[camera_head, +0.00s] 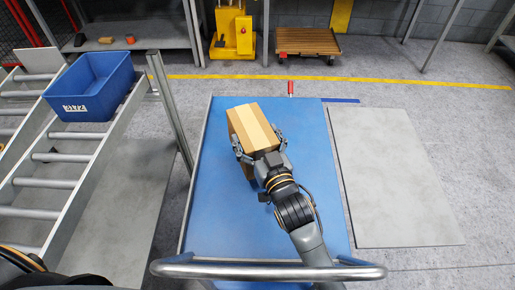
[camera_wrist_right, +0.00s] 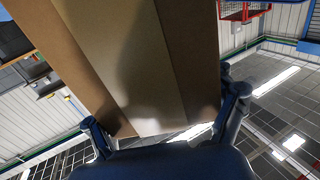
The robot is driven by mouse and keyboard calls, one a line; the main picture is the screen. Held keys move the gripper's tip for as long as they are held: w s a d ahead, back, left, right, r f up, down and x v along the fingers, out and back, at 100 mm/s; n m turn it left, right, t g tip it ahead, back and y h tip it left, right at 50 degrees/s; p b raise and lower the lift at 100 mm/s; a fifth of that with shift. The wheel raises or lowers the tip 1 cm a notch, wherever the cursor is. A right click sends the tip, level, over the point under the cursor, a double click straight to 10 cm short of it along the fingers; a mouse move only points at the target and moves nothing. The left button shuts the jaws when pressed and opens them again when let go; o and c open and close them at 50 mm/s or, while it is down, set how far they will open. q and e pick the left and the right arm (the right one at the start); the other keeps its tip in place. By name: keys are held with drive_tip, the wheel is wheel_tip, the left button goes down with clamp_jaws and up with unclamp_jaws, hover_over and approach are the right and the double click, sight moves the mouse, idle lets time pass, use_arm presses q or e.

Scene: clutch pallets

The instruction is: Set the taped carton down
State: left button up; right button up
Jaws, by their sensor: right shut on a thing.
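The taped carton (camera_head: 256,127) is a brown cardboard box with a paler tape strip along its top. In the head view it is over the far part of a blue cart deck (camera_head: 300,180); I cannot tell whether it touches the deck. My right gripper (camera_head: 258,147) is shut on the carton's near end, with a finger on each side. In the right wrist view the carton (camera_wrist_right: 140,65) fills the upper middle, between the fingers of the right gripper (camera_wrist_right: 168,125). My left gripper is not in view; only a bit of dark arm shows at the lower left.
A roller conveyor (camera_head: 70,165) with a blue bin (camera_head: 93,86) is on the left. A metal handle bar (camera_head: 270,270) crosses the cart's near end. A grey panel (camera_head: 395,180) lies on the floor at right. A wooden pallet cart (camera_head: 307,41) and a yellow machine (camera_head: 232,35) stand behind.

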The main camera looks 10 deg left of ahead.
wheel_tip(320, 180, down, 4)
drive_tip(key=shift+r, duration=0.2)
drive_tip(key=shift+f, duration=0.15)
drive_tip(key=o, duration=1.5)
drive_tip(key=shift+f, duration=0.2)
drive_tip(key=shift+r, duration=0.1)
drive_tip(key=v, duration=1.2)
drive_tip(key=shift+b, duration=0.3)
